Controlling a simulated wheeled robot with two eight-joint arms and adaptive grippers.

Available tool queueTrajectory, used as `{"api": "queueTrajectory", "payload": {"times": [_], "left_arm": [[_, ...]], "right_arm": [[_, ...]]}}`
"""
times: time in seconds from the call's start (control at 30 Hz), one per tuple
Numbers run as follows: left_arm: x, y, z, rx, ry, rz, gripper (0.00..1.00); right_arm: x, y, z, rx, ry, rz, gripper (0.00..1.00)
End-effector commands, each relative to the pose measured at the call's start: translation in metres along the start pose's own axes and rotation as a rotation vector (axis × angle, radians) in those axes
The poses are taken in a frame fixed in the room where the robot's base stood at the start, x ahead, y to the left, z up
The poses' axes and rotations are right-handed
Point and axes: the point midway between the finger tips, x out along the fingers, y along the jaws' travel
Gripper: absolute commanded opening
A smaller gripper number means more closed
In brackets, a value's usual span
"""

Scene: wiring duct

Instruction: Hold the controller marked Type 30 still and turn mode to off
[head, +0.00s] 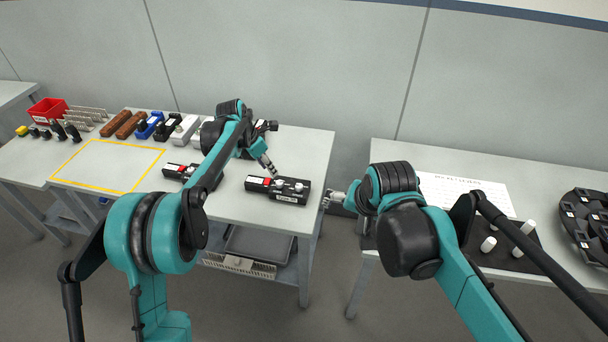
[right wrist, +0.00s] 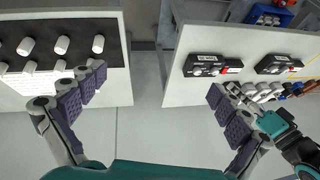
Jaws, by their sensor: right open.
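A black controller (head: 278,190) with pale knobs, a red patch and a white label lies at the right front of the left table. A second, similar controller (head: 182,172) lies to its left, partly behind my left arm. The labels are too small to read, so I cannot tell which is Type 30. Both controllers (right wrist: 212,68) (right wrist: 275,65) show in the right wrist view. My left gripper (head: 271,171) is just behind and above the nearer controller; contact and jaw state are unclear. My right gripper (head: 328,200) is open and empty, right of that controller; its spread fingers (right wrist: 157,83) show in the right wrist view.
Along the left table's back stand a red bin (head: 47,110), brown blocks (head: 122,124) and other parts. A yellow outline (head: 108,165) marks a clear area. A gap separates this from the right table (head: 550,180), which holds a white sheet (head: 462,192) and a round black tray (head: 588,222).

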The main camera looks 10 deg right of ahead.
Motion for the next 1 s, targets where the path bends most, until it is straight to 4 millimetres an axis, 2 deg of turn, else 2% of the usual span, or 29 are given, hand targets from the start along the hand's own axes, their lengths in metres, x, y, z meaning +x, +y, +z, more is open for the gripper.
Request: {"api": "queueTrajectory", "payload": {"times": [0.03, 0.1, 0.27, 0.5, 0.73, 1.0], "left_arm": [[0.0, 0.0, 0.0, 0.0, 0.0, 0.0, 0.34], [0.0, 0.0, 0.0, 0.001, 0.0, 0.0, 0.34], [0.0, 0.0, 0.0, 0.001, 0.0, 0.0, 0.34], [0.0, 0.0, 0.0, 0.001, 0.0, 0.0, 0.34], [0.0, 0.0, 0.0, 0.001, 0.0, 0.001, 0.34], [0.0, 0.0, 0.0, 0.001, 0.0, 0.0, 0.34]], "right_arm": [[0.004, -0.01, -0.014, 0.058, -0.02, 0.008, 1.0], [0.011, -0.022, -0.03, 0.149, -0.046, 0.022, 1.0], [0.032, -0.048, -0.064, 0.356, -0.1, 0.066, 1.0], [0.081, -0.085, -0.105, 0.665, -0.162, 0.154, 1.0], [0.143, -0.116, -0.129, 0.956, -0.196, 0.263, 1.0], [0.219, -0.139, -0.136, 1.262, -0.199, 0.403, 1.0]]}}
